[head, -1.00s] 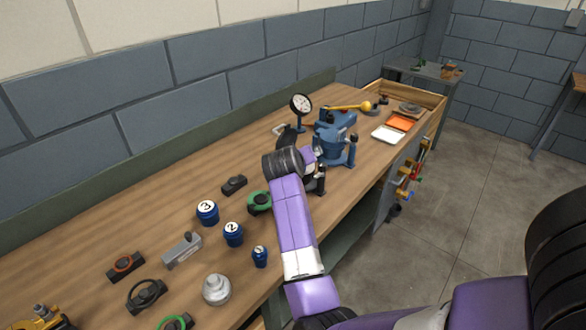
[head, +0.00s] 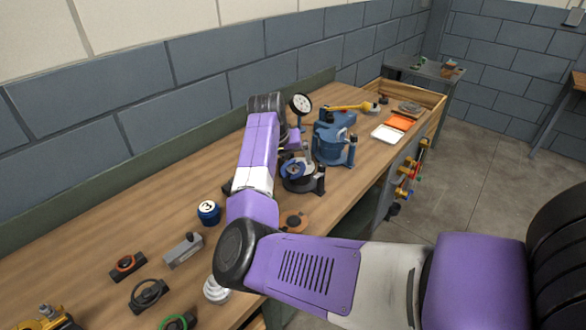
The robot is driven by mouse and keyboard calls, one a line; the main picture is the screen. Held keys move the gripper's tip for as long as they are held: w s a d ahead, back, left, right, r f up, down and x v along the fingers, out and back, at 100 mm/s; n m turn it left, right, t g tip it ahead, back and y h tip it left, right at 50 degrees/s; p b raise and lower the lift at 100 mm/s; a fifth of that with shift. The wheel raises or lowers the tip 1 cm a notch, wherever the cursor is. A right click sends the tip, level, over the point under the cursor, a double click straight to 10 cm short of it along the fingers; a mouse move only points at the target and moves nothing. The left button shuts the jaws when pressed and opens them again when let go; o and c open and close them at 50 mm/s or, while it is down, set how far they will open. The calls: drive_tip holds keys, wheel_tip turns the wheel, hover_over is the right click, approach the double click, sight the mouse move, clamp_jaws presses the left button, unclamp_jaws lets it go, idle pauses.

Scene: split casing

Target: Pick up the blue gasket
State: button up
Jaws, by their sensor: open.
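A blue ring that looks like the blue gasket (head: 292,169) shows just right of my forearm, at a dark round casing part on the bench. My gripper (head: 301,151) hangs from the far end of my arm, close above the ring. It is small and partly hidden by my arm, and its fingers are hard to make out. I see nothing clearly held in it. Whether the fingers touch the ring, I cannot tell. The dark casing part (head: 303,184) is partly covered by the ring and my arm.
A blue vise (head: 333,140) and a dial gauge (head: 301,104) stand close by. An orange-ringed part (head: 294,221) lies nearer the front edge. A blue weight marked 3 (head: 209,212) and a grey block (head: 183,251) are left of my arm. White and orange trays lie far right.

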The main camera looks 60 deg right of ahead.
sight(293, 169)
drive_tip(key=x, duration=0.4)
drive_tip(key=shift+s+p, duration=0.15)
drive_tip(key=shift+p, duration=0.25)
drive_tip(key=shift+c, duration=0.4)
drive_tip(key=c, duration=1.4)
drive_tip(key=shift+c, duration=0.2)
